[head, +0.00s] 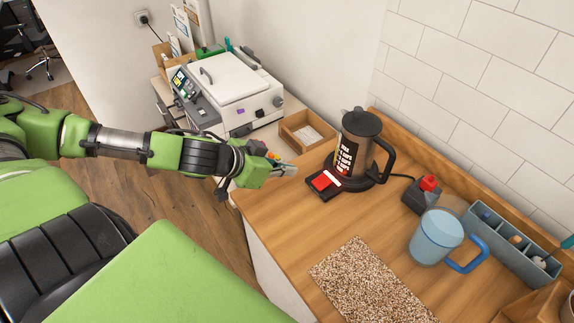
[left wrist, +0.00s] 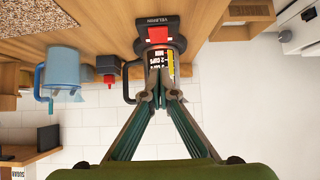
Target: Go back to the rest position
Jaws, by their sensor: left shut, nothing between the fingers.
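My left gripper (head: 284,169) is shut and empty. It hangs over the counter's left edge, left of the black and steel jug (head: 358,145). In the left wrist view the fingertips (left wrist: 160,98) meet in front of the jug, which appears upside down there and is partly hidden behind them. In the head view a gap shows between the fingertips and the jug. The jug stands upright on a dark base with a red-and-black switch pad (head: 324,183) in front. My right gripper is not in view.
A white machine (head: 226,92) stands behind my left arm.

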